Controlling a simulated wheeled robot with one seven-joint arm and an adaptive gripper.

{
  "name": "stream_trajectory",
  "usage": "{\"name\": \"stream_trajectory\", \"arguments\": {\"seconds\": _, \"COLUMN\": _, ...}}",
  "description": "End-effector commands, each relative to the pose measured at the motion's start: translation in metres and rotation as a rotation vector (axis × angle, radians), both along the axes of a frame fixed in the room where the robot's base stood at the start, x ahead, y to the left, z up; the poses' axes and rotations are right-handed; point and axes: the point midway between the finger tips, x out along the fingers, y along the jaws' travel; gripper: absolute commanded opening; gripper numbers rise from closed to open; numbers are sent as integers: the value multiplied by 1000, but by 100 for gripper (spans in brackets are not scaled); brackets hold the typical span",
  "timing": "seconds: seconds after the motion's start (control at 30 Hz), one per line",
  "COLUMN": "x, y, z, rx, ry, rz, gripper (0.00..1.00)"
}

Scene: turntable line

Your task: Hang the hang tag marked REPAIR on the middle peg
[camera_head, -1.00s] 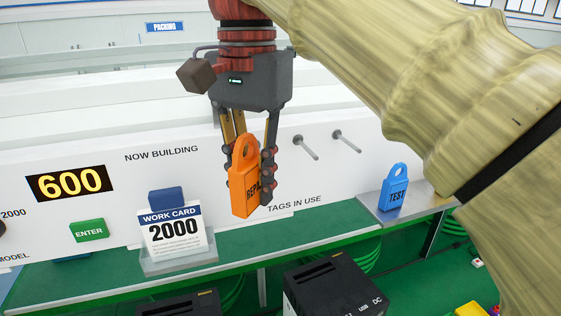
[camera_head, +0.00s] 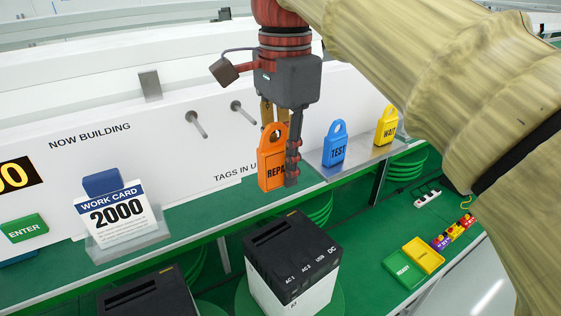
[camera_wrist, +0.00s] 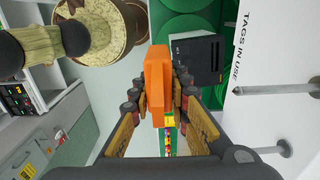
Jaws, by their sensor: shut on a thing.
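The orange hang tag (camera_head: 271,165), with "REPA" readable and the rest covered by a finger, hangs upright in my gripper (camera_head: 284,160), its holed end up. In the wrist view the tag (camera_wrist: 157,80) shows edge-on between the two fingers (camera_wrist: 158,98). Two bare grey pegs stick out of the white panel, left of my gripper: a left peg (camera_head: 197,125) and the middle peg (camera_head: 243,113). The right peg is hidden behind my gripper in the head view. The wrist view shows two pegs, one (camera_wrist: 272,89) above the other (camera_wrist: 268,150). The tag is apart from them.
A blue TEST tag (camera_head: 335,146) and a yellow tag (camera_head: 387,125) stand on a grey shelf (camera_head: 352,160) to the right. A work card (camera_head: 118,216) stands at left. A black-topped box (camera_head: 292,257) is below my gripper. Space before the two visible pegs is clear.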

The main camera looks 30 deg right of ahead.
Motion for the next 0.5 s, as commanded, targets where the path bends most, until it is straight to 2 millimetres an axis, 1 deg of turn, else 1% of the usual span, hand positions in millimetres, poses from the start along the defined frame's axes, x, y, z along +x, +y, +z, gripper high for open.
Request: {"name": "stream_trajectory", "arguments": {"seconds": 0.5, "x": 29, "y": 1, "z": -2, "rx": 0, "ry": 0, "rz": 3, "gripper": 0}}
